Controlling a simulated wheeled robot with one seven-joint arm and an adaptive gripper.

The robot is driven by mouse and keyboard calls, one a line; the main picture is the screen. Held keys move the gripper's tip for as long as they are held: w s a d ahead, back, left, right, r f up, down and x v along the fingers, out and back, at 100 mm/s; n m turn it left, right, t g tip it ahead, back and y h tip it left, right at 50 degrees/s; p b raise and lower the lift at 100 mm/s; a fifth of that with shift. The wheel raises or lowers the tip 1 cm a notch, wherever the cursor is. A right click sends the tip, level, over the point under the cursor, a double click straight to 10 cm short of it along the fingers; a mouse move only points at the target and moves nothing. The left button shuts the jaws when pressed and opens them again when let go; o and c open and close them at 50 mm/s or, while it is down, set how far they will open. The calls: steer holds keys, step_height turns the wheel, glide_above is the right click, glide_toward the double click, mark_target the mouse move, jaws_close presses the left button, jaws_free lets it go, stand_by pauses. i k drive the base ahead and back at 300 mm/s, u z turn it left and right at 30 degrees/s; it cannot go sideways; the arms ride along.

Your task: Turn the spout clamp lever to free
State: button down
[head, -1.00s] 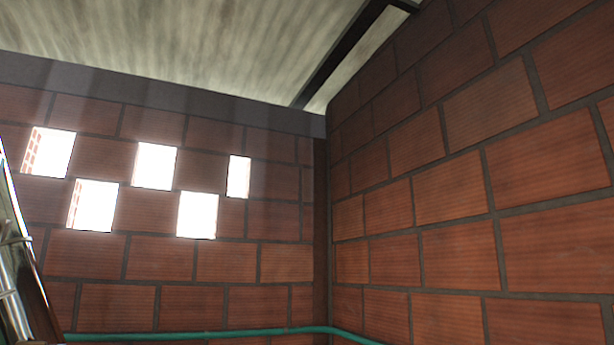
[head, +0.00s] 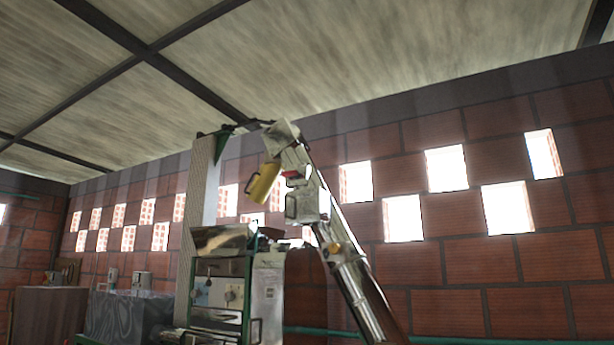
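A tall machine with a slanted metal elevator tube (head: 358,288) stands at the middle of the head view. A yellow spout (head: 263,184) hangs near the top of the tube, beside pale metal housings with handle-like loops. A small red part (head: 292,174) shows next to the spout. I cannot tell which part is the spout clamp lever, nor how it is set, at this distance. My gripper is not in view.
A green-framed machine with a metal hopper (head: 222,239) stands below the spout. Tanks or cabinets (head: 125,316) stand at the lower left. A brick wall (head: 470,262) with bright openings runs behind. The floor is not visible.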

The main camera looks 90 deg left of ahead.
mark_target(293, 174)
steer(key=u, duration=2.85)
steer(key=k, duration=0.3)
steer(key=u, duration=0.6)
steer(key=i, duration=2.05)
steer(key=u, duration=0.1)
